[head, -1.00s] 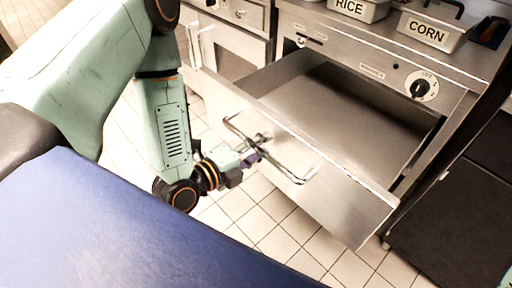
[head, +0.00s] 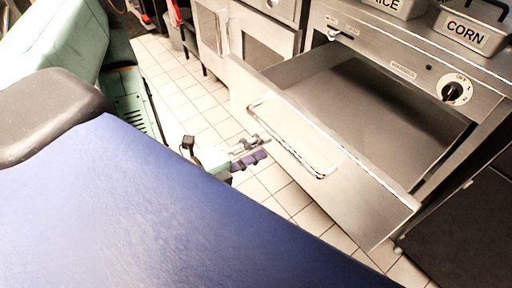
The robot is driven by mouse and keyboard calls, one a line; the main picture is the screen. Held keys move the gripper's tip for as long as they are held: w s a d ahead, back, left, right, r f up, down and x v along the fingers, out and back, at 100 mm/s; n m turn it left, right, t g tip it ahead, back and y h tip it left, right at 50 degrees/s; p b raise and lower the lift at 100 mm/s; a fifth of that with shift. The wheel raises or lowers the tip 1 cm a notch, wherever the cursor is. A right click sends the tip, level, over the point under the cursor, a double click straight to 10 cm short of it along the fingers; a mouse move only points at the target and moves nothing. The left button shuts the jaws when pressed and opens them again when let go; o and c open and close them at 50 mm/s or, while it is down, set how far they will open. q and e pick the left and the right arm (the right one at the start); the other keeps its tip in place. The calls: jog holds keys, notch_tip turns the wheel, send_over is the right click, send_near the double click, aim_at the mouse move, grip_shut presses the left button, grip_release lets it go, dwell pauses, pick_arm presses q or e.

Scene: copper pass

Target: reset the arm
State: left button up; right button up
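My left gripper (head: 254,152) is in the head view, just left of the open drawer's front, with its arm coming in from the left. Its fingers are apart and nothing is between them. It is clear of the bar handle (head: 293,140) on the drawer front. The steel drawer (head: 375,125) is pulled far out and its visible inside is empty. My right gripper is not in view.
Containers labelled RICE (head: 398,6) and CORN (head: 472,32) stand on the counter above the drawer. A black dial (head: 453,91) is on the panel at right. Steel cabinets (head: 262,45) stand behind. Tiled floor (head: 190,85) is free left of the drawer.

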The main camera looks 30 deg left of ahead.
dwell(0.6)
pick_arm(q)
jog(key=s+f+n+g+y, duration=0.2)
jog(key=s+f+n+g, duration=0.5)
jog(key=f+n, duration=0.65)
jog(key=s+f+n+g+y+p, duration=0.1)
jog(key=s+f+n+g+y, duration=0.2)
jog(key=s+n+g, duration=0.4)
jog(key=s+n, duration=0.2)
jog(key=s, duration=0.3)
jog(key=shift+g, duration=0.4)
jog(key=shift+s+d, duration=0.1)
